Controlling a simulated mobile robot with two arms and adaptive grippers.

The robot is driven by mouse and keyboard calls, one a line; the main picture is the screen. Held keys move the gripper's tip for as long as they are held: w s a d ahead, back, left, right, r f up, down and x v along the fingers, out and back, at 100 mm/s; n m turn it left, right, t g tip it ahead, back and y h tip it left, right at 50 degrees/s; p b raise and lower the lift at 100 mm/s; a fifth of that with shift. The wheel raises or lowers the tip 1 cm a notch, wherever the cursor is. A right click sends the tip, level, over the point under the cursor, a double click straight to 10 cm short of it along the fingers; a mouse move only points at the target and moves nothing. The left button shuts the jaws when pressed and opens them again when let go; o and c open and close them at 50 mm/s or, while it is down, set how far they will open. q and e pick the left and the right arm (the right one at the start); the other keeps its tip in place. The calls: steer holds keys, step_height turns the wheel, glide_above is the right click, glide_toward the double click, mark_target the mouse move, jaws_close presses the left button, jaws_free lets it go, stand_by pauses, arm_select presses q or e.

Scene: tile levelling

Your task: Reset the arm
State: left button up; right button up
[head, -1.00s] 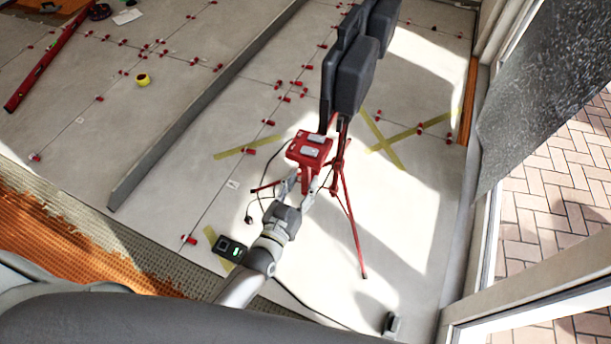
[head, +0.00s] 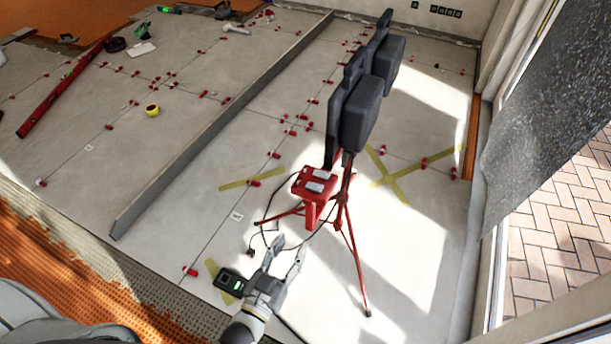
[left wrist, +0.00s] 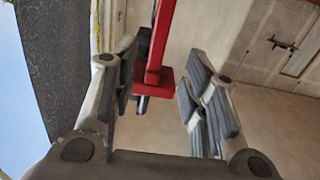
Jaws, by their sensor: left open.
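My left gripper (head: 288,250) is open and empty in the head view, low in the middle of the picture. It is just in front of the red box (head: 316,184) on the red tripod (head: 343,215) and apart from it. In the left wrist view the two fingers (left wrist: 160,95) stand wide apart, with a red post and plate (left wrist: 157,80) showing beyond and between them. My right gripper does not show in either view.
Dark lamp panels (head: 368,105) top the tripod, with a cable looping on the floor. A long grey straightedge (head: 215,135) lies to the left. Yellow tape (head: 398,181) and several red levelling clips mark the tiles. A glass door (head: 545,110) stands at right.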

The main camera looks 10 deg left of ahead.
arm_select(q)
steer(key=shift+f, duration=0.1)
steer(key=s+a+f+g, duration=0.1)
steer(key=s+f+g, duration=0.25)
steer(key=f, duration=0.55)
steer(key=s+a+f+g+y, duration=0.15)
steer(key=s+f, duration=0.25)
steer(key=f, duration=0.4)
steer(key=s+a+f+g, duration=0.1)
steer(key=s+f+g, duration=0.3)
steer(key=f, duration=0.5)
steer(key=s+a+f+g, duration=0.2)
steer(key=s+f, duration=0.2)
steer(key=s, duration=0.3)
steer(key=s+a+f+g+y, duration=0.1)
steer(key=s+a+f+g, duration=0.1)
steer(key=s, duration=0.5)
steer(key=s+a+f+g+y+p, duration=0.1)
steer(key=s+a+f+g, duration=0.2)
steer(key=s+f, duration=0.3)
steer(key=shift+s+g, duration=0.3)
steer(key=shift+s, duration=0.2)
